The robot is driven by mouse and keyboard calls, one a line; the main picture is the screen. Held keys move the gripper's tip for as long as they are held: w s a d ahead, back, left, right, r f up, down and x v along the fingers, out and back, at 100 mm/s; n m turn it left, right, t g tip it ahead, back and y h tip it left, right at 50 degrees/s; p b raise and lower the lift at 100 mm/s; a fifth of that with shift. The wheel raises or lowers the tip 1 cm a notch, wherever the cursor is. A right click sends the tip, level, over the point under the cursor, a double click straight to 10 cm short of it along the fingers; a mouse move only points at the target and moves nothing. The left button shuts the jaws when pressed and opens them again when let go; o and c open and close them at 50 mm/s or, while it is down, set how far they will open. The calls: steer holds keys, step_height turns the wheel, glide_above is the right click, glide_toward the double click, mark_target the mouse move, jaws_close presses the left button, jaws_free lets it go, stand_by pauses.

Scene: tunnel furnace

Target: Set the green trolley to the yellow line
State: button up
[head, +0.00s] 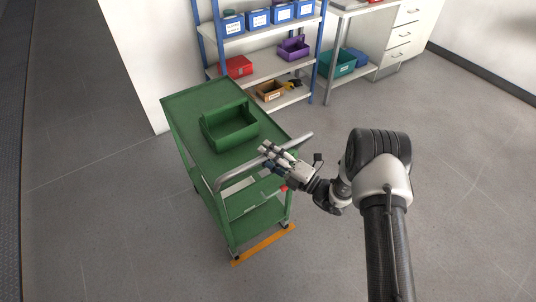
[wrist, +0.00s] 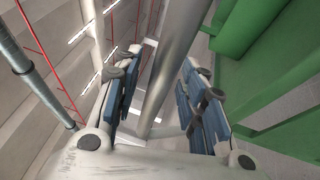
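The green trolley (head: 205,135) stands left of centre in the head view, with a grey tubular handle (head: 232,174) at its near end. The yellow line (head: 265,244), orange-yellow here, lies on the floor at the trolley's near wheels, which stand at or very close to it. My gripper (head: 268,155) is at the right part of the handle. In the wrist view the handle bar (wrist: 177,55) passes between the two parted fingers of my gripper (wrist: 158,100), with gaps visible beside the bar. Green trolley surfaces fill the right of that view.
A green open box (head: 230,128) sits on the trolley's top. Behind stands a shelf rack (head: 262,65) with blue, red, purple and brown bins. A bench (head: 345,70) with drawers is at the back right. A white wall end (head: 140,60) is close behind the trolley. Floor is clear left and right.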

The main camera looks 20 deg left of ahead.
steer(key=shift+d, duration=0.1)
steer(key=v, duration=1.2)
steer(key=shift+w, duration=0.1)
steer(key=s+r+n+g+h, duration=0.7)
steer(key=s+r+n+g, duration=0.3)
steer(key=s+r+n, duration=0.75)
steer(key=s+d+r+n+t+h, duration=0.4)
steer(key=d+n+h, duration=0.2)
steer(key=d+n, duration=0.3)
steer(key=s+d+r+n+t+h, duration=0.3)
steer(key=s+d+n+t+h, duration=0.1)
steer(key=d+n, duration=0.6)
steer(key=shift+s+r+n+h, duration=0.4)
steer(key=shift+s+n+h, duration=0.35)
steer(key=shift+n+h, duration=0.3)
